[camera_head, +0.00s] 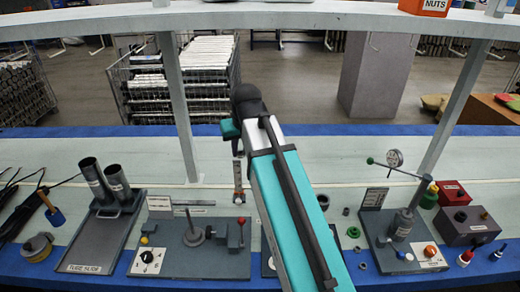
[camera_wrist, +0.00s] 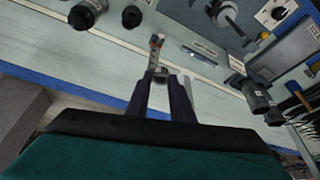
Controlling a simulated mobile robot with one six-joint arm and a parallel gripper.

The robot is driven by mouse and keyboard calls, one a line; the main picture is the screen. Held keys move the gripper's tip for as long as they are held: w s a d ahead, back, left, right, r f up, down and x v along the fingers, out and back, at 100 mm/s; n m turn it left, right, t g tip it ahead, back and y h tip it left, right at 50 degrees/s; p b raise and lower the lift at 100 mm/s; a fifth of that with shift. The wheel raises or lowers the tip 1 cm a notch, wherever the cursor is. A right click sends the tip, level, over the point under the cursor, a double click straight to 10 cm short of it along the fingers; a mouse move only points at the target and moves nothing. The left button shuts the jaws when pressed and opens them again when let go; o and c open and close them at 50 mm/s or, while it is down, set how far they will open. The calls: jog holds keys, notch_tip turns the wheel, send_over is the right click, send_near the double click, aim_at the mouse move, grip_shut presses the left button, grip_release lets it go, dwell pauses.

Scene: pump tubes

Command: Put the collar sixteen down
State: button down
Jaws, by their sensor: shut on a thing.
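My gripper (camera_wrist: 162,84) is in the wrist view, its two dark fingers reaching up from the bottom. They are closed on a small grey ring-like piece (camera_wrist: 161,76), which appears to be the collar. I cannot read any number on it. The fingers partly hide it. Beyond the fingertips is a narrow grey strip (camera_wrist: 153,60) with an orange-brown end. In the head view this strip (camera_head: 238,175) stands out below the green gripper body (camera_head: 228,129), over the pale bench. The held piece is too small to make out in the head view.
A tube slide (camera_head: 103,240) with two grey tubes is at left. A grey fixture board (camera_head: 190,255) with a knob and red-handled lever is beside it. A gauge stand (camera_head: 400,228) and red boxes are at right. Small rings lie between. An overhead shelf and posts (camera_head: 178,95) frame the bench.

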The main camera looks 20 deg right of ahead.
jog(key=shift+a+r, duration=0.25)
jog(key=shift+a, duration=0.75)
jog(key=shift+d, duration=0.1)
